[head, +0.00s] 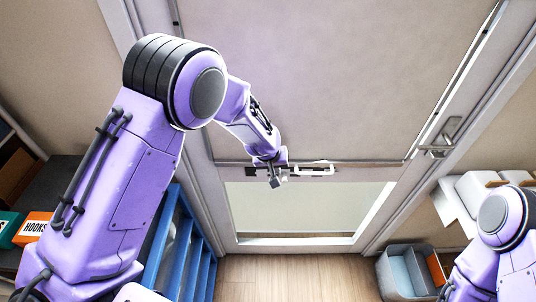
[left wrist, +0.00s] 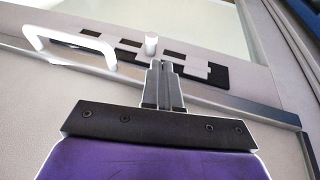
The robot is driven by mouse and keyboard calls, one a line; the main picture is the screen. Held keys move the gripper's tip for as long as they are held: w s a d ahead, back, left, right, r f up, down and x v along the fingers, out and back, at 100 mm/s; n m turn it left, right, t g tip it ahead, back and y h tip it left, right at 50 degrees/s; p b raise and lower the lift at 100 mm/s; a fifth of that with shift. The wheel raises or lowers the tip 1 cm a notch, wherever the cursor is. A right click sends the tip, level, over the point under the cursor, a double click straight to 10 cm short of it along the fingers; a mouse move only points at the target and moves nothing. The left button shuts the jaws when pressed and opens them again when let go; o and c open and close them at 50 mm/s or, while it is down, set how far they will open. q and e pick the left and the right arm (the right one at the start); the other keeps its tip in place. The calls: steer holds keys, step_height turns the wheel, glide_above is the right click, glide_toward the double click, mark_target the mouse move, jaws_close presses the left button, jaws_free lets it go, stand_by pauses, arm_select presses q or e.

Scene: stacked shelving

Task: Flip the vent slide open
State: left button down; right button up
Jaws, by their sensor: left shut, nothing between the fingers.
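The vent slide on the door shows in the left wrist view as a black slotted plate (left wrist: 200,70) with a white round knob (left wrist: 151,46) standing up from it. A white bar handle (left wrist: 66,38) is to the left of the plate; in the head view the handle (head: 318,164) is just right of my left gripper. My left gripper (head: 276,181) is shut and empty at the door's cross rail. In the left wrist view its fingertips (left wrist: 160,66) are just below the knob; I cannot tell whether they touch it. My right gripper is out of view.
A glazed lower opening (head: 300,210) lies below the rail. A door lever (head: 441,140) is at the right. A blue rack (head: 190,240) stands at lower left, and a grey bin (head: 400,265) at lower right. The wooden floor between is clear.

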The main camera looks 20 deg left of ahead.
arm_select(q)
steer(key=b+v, duration=0.1)
steer(key=v, duration=0.7)
steer(key=shift+s+a, duration=0.15)
steer(key=shift+s, duration=0.05)
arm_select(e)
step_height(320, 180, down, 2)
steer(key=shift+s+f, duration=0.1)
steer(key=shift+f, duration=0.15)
arm_select(q)
steer(key=shift+r, duration=0.1)
